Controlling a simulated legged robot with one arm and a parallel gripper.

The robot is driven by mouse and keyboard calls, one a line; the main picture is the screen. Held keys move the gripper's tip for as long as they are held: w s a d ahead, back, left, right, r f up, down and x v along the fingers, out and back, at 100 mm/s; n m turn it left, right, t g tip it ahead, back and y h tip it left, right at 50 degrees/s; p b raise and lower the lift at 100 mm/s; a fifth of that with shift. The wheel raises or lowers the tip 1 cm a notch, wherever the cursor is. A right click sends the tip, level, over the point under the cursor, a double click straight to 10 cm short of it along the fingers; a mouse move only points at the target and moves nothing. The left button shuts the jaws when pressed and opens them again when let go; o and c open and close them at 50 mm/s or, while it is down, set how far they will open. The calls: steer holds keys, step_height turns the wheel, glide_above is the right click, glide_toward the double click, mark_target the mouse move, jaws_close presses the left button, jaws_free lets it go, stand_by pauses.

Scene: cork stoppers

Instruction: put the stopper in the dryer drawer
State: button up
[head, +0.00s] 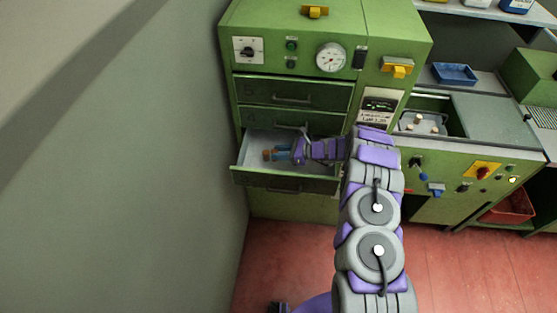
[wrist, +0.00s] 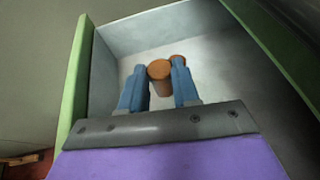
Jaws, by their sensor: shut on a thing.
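The dryer drawer (head: 255,140) is pulled open from the green cabinet, its pale inside showing. My gripper (head: 280,154) is inside the drawer's outline, reaching in from the right. In the wrist view, the blue fingers of my gripper (wrist: 160,80) are shut on a brown cork stopper (wrist: 160,72), with the drawer's pale floor and walls around. I cannot tell whether the held stopper touches the drawer floor.
Closed drawers (head: 290,93) sit above the open one. To the right, a grey tray (head: 409,127) with several pale stoppers stands in a recess of the green machine. A blue tray (head: 455,73) lies behind it. A plain wall (head: 190,170) is close on the left.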

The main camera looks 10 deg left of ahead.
mark_target(279, 167)
steer(key=shift+f, duration=0.45)
steer(key=a+f, duration=0.2)
steer(key=f, duration=0.1)
steer(key=shift+a+f, duration=0.15)
steer(key=shift+f, duration=0.15)
steer(key=shift+d+r, duration=0.1)
steer(key=shift+d, duration=0.4)
steer(key=shift+d+b, duration=0.45)
steer(key=o, duration=1)
steer(key=shift+a, duration=0.4)
steer(key=shift+c, duration=0.2)
steer(key=shift+o, duration=0.2)
steer(key=shift+a+f, duration=0.2)
steer(key=shift+a, duration=0.15)
steer(key=p+v, duration=0.1)
steer(key=v, duration=0.4)
steer(key=p+v, duration=0.1)
steer(key=v, duration=0.5)
steer(key=shift+d+r, duration=0.2)
steer(key=shift+r, duration=0.15)
steer(key=shift+s+d+r, duration=0.1)
steer(key=shift+d+r, duration=0.05)
steer(key=shift+d, duration=0.55)
